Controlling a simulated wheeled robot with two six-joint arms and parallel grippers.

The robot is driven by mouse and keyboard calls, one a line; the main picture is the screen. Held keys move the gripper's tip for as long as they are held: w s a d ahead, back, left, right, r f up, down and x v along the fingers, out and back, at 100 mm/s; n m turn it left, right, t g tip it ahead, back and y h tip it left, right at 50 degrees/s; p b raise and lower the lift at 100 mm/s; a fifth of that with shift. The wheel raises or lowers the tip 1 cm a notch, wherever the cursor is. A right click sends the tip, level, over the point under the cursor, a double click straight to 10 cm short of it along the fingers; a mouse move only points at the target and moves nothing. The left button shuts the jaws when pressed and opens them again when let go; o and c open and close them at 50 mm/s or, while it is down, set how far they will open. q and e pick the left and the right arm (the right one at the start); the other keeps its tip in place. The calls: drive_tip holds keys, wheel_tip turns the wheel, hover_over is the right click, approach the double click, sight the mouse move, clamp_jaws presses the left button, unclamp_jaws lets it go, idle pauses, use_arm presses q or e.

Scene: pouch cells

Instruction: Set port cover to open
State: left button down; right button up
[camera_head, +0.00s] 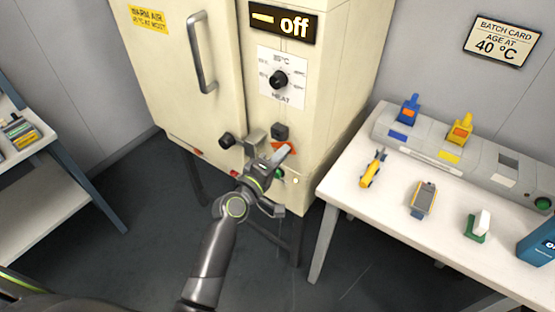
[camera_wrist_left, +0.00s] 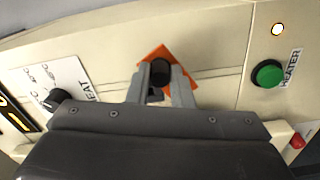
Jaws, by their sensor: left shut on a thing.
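The port cover appears to be the dark knob piece (camera_head: 280,131) low on the cream cabinet front, beside an orange diamond plate (camera_head: 286,148). In the left wrist view the round black knob (camera_wrist_left: 160,71) stands in front of the orange plate (camera_wrist_left: 183,67). My left gripper (camera_head: 270,146) is at this spot, its two grey fingers on either side of the knob. In the left wrist view the fingers (camera_wrist_left: 164,82) are shut on it. The fingers hide part of the plate, so I cannot tell how the cover sits over the port. My right gripper is not in view.
The cabinet (camera_head: 170,80) has a door handle (camera_head: 201,50), a heat dial (camera_head: 279,79), an "off" display (camera_head: 282,23) and another black knob (camera_head: 227,140). A green heater button (camera_wrist_left: 268,74) is close by. A white table (camera_head: 350,200) with several items stands at right.

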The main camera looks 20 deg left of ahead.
use_arm(q)
drive_tip(key=shift+s+d+f+m+b, duration=0.1)
drive_tip(key=shift+f+m+b, duration=0.3)
drive_tip(key=shift+m+b, duration=0.6)
drive_tip(key=shift+d+f+m+b, duration=0.1)
drive_tip(key=shift+f+m+b, duration=0.35)
drive_tip(key=shift+m+b, duration=0.5)
drive_tip(key=shift+s+d+f+m+b, duration=0.1)
drive_tip(key=shift+f+m+b, duration=0.3)
drive_tip(key=shift+m+b, duration=0.6)
drive_tip(key=shift+m, duration=0.25)
drive_tip(key=c, duration=1.3)
unclamp_jaws()
drive_tip(key=shift+b+v, duration=1.15)
drive_tip(key=shift+v, duration=7.5)
